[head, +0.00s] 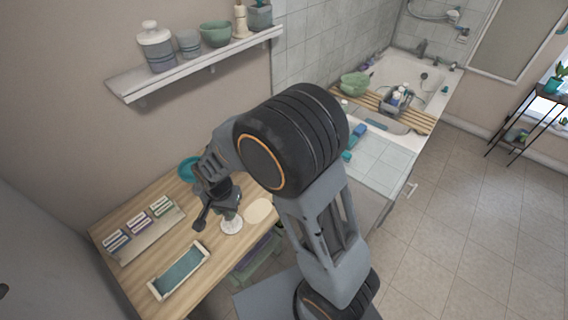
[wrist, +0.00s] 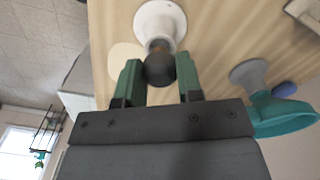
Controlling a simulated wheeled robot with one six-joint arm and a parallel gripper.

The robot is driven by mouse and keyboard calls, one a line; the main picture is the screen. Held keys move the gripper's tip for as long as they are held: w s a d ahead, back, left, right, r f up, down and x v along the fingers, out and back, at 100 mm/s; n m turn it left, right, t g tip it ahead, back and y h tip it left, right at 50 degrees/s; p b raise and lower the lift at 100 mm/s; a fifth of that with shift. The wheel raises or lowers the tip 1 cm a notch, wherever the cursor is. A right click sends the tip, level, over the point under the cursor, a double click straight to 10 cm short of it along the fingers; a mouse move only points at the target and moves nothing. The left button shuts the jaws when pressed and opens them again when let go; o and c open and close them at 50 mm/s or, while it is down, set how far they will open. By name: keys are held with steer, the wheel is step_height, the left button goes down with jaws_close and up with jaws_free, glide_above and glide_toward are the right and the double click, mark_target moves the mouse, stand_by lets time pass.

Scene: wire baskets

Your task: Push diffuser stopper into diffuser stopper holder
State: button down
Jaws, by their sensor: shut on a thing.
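The diffuser stopper (wrist: 160,69) is a dark round knob in the wrist view. It sits between the green fingers of my gripper (wrist: 159,75), which is shut on it. The white diffuser stopper holder (wrist: 162,17) has a flared round base and stands on the wooden table, directly beyond the stopper. The stopper's far end is at the holder's mouth; how deep it sits inside cannot be told. In the head view, my gripper (head: 230,207) is just above the white holder (head: 232,227), and the stopper is hidden there.
A teal bowl (wrist: 285,118) and a grey round-based piece (wrist: 250,75) are to the right in the wrist view. On the table (head: 145,198) are a board with small labelled packs (head: 138,227), a tray with a teal inside (head: 152,291), and a cream disc (head: 259,210) close beside the holder.

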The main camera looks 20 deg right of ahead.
steer(key=shift+f+b, duration=0.85)
steer(key=shift+f, duration=0.25)
steer(key=c, duration=0.7)
jaws_free()
steer(key=shift+r, duration=0.25)
steer(key=shift+r+p, duration=3.2)
steer(key=shift+r, duration=0.6)
